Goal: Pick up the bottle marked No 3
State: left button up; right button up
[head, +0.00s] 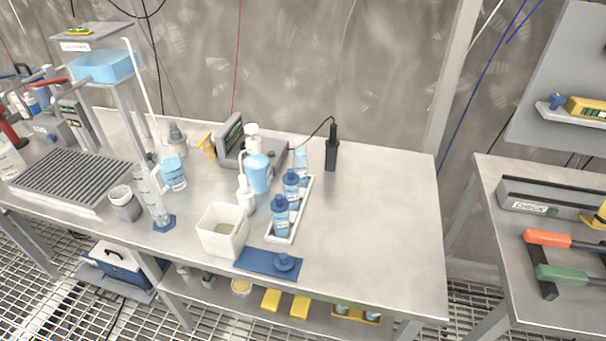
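A white tray (308,190) on the table holds a row of small blue bottles. The front bottle (280,217) and the middle bottle (291,188) have dark blue caps. The back bottle (302,160) looks paler and shows no dark blue cap. All three stand upright. Their labels are too small to read, so I cannot tell which is No 3. Another light blue bottle (173,172) stands farther left on the table; its marking is also unreadable. Neither of my grippers is in view.
A white square container (222,232), a blue mat (258,261) with a dark blue cap (284,262), and a larger blue bottle (258,173) crowd the tray's left and front. A black handheld device (331,150) stands behind. The table's right part (385,230) is clear.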

aim_at(300, 160)
jog(key=l+z, duration=0.35)
jog(key=l, duration=0.35)
jog(key=i+l+z, duration=0.15)
jog(key=l+z, duration=0.2)
jog(key=l, duration=0.3)
